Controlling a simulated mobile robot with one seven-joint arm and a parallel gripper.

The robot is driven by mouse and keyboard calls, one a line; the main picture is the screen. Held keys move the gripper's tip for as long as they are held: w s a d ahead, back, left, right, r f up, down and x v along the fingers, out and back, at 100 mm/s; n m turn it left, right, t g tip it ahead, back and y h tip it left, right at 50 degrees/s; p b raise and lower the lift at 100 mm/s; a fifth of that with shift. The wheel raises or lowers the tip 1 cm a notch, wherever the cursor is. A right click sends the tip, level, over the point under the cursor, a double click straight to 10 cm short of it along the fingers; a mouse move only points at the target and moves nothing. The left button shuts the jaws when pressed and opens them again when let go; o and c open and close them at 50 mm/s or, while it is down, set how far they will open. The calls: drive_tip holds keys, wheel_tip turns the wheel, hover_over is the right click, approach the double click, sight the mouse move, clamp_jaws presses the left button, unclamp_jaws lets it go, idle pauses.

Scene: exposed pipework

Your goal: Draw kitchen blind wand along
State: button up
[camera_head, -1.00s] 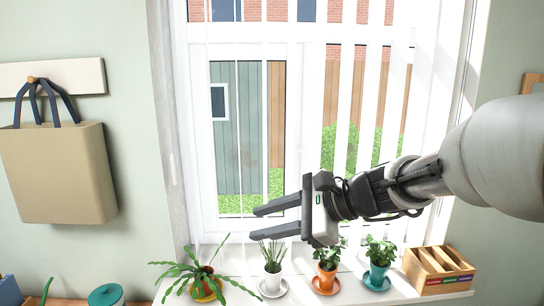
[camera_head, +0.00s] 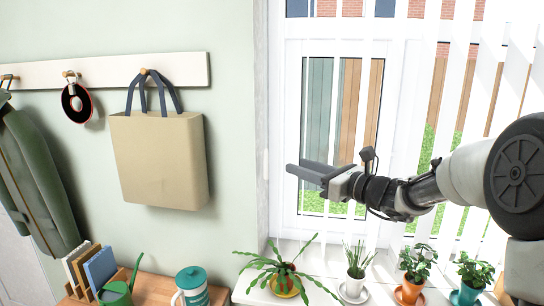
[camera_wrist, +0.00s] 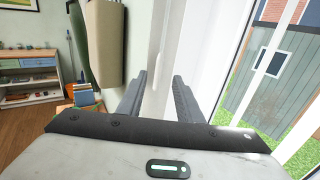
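My gripper (camera_head: 295,167) is open and empty, in front of the left part of the window, its fingers pointing left. In the wrist view my gripper (camera_wrist: 160,77) has its two dark fingers spread apart. A thin pale rod, which looks like the blind wand (camera_wrist: 158,62), hangs upright by the window's side frame and appears between the fingertips; its distance from them is hard to judge. In the head view, a faint pale strip by the left window frame may be the wand (camera_head: 266,165), left of the fingertips. The white vertical blind slats (camera_head: 402,110) hang apart across the window.
Potted plants line the sill below my arm, including a yellow-potted one (camera_head: 285,283) and a white-potted one (camera_head: 356,272). A tan bag (camera_head: 160,160) hangs on the wall rail to the left. A teal-lidded jar (camera_head: 192,284) stands below it.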

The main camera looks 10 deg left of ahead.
drive_tip(key=p+x, duration=0.2)
drive_tip(key=x, duration=0.9)
drive_tip(key=shift+a, duration=0.1)
clamp_jaws()
